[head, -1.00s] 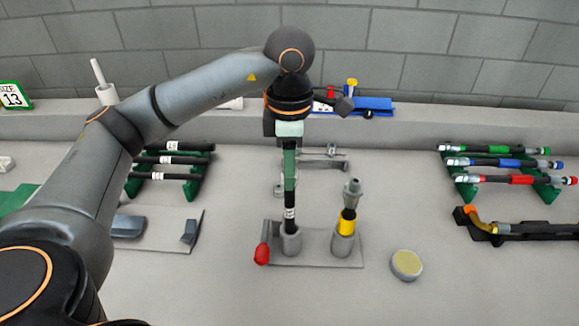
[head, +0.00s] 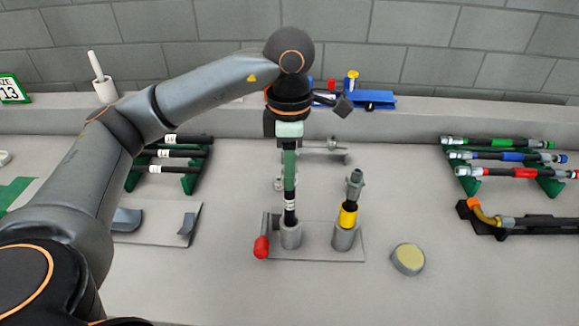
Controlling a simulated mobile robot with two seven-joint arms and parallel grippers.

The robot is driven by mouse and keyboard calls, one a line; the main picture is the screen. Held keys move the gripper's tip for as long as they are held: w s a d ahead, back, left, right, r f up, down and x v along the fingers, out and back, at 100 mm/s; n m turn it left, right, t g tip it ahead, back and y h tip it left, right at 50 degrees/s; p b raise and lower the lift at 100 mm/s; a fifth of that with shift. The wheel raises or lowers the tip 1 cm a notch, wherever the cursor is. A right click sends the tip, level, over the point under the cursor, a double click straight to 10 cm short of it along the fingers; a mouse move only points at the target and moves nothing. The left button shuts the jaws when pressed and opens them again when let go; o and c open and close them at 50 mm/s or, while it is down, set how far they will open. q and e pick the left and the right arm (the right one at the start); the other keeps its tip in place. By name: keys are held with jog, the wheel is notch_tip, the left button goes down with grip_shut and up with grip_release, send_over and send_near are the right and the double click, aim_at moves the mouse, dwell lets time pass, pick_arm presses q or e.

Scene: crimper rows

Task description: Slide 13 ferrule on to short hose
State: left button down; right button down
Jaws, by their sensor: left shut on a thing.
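My left gripper (head: 290,186) points down, with its green fingers shut on a black short hose (head: 290,206) that has a white label. The hose is upright, its lower end in the left grey socket (head: 291,237) of a grey base plate. The fingers hide its upper part. In the right socket (head: 343,238) stands an upright piece with a yellow band (head: 348,215) and a grey metal top (head: 354,184). I cannot tell whether a ferrule is on the hose or which piece is the 13 ferrule. My right gripper is not in view.
A red knob (head: 261,247) is at the plate's left. A round yellow-topped disc (head: 408,259) lies to the right. Labelled black hoses rest on a green rack (head: 196,180) at left; colour-banded hoses lie on another rack (head: 468,185) at right. The front middle is clear.

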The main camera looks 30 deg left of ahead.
pick_arm(q)
jog(key=shift+f, duration=0.3)
jog(key=shift+c, duration=2.2)
grip_release()
jog(key=shift+r, duration=0.1)
notch_tip(320, 180, up, 12)
jog(key=p, duration=0.2)
jog(key=shift+r+p, duration=0.25)
jog(key=shift+p, duration=0.15)
